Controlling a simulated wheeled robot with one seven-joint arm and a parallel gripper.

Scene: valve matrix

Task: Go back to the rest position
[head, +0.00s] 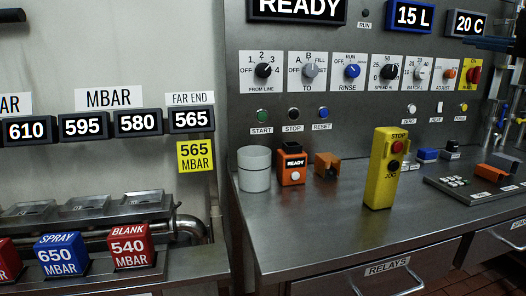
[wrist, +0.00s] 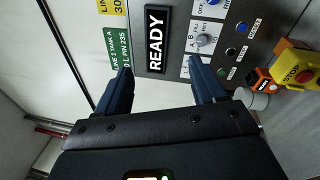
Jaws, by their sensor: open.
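My gripper (wrist: 160,65) shows in the wrist view with its two dark fingers apart and nothing between them. Beyond the fingers is the control panel (wrist: 227,28), turned sideways in this view, with the READY display (wrist: 155,40) seen between and past the fingertips. The fingers look clear of the panel, though the exact gap cannot be told. In the head view I cannot make out my gripper; the same READY display (head: 297,8) is cut off at the top edge.
A steel counter (head: 310,228) carries a white cup (head: 254,170), an orange READY box (head: 292,166), an orange bracket (head: 327,165) and a yellow STOP/JOG pendant (head: 383,170). Red and blue MBAR blocks (head: 62,255) stand at left. The counter's front middle is bare.

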